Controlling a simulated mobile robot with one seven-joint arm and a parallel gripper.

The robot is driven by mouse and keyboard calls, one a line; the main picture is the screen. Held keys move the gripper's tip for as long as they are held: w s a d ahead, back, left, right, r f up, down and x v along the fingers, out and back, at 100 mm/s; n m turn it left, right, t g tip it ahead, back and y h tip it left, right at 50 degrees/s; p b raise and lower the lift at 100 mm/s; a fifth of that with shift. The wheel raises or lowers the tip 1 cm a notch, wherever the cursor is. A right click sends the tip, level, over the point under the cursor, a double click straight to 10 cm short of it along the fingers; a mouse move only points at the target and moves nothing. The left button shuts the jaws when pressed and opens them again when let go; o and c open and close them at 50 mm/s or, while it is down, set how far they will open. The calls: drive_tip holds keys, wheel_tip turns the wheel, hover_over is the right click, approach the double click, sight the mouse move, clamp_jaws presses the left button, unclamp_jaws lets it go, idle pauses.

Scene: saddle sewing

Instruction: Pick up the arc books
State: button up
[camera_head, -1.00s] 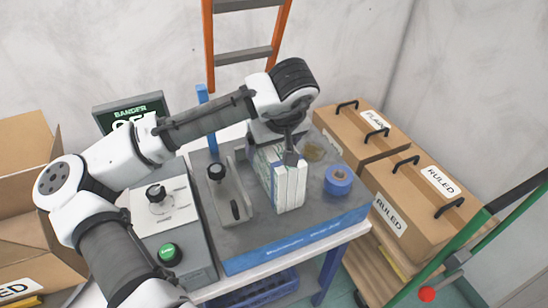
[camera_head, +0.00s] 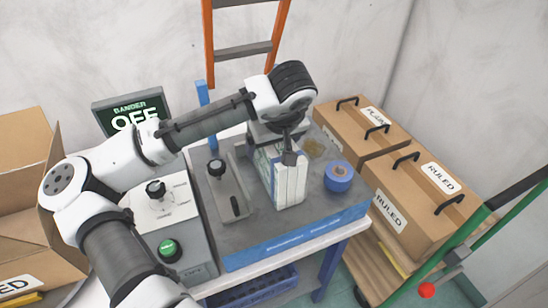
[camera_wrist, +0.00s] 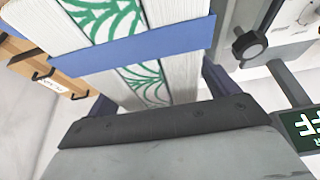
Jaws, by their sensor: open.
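The arc books (camera_head: 289,186) stand upright as a white block on the grey top of the machine bench. In the wrist view, the books (camera_wrist: 150,82) show white page edges with green arc patterns, and a blue band (camera_wrist: 140,46) runs around them. My gripper (camera_head: 289,150) is over the top of the books, pointing down. In the wrist view, my open gripper (camera_wrist: 157,95) has a dark finger on each side of the stack. I cannot tell whether the fingers touch the books. The far side of the stack is hidden by my wrist.
A blue tape roll (camera_head: 339,176) sits close right of the books. A slotted metal plate with a black knob (camera_head: 216,167) lies to their left, beside a control box with a green button (camera_head: 169,250). Cardboard boxes (camera_head: 416,190) stand at right, and an orange ladder (camera_head: 244,52) behind.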

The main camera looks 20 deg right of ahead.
drive_tip(key=c, duration=1.9)
drive_tip(key=shift+r, duration=0.15)
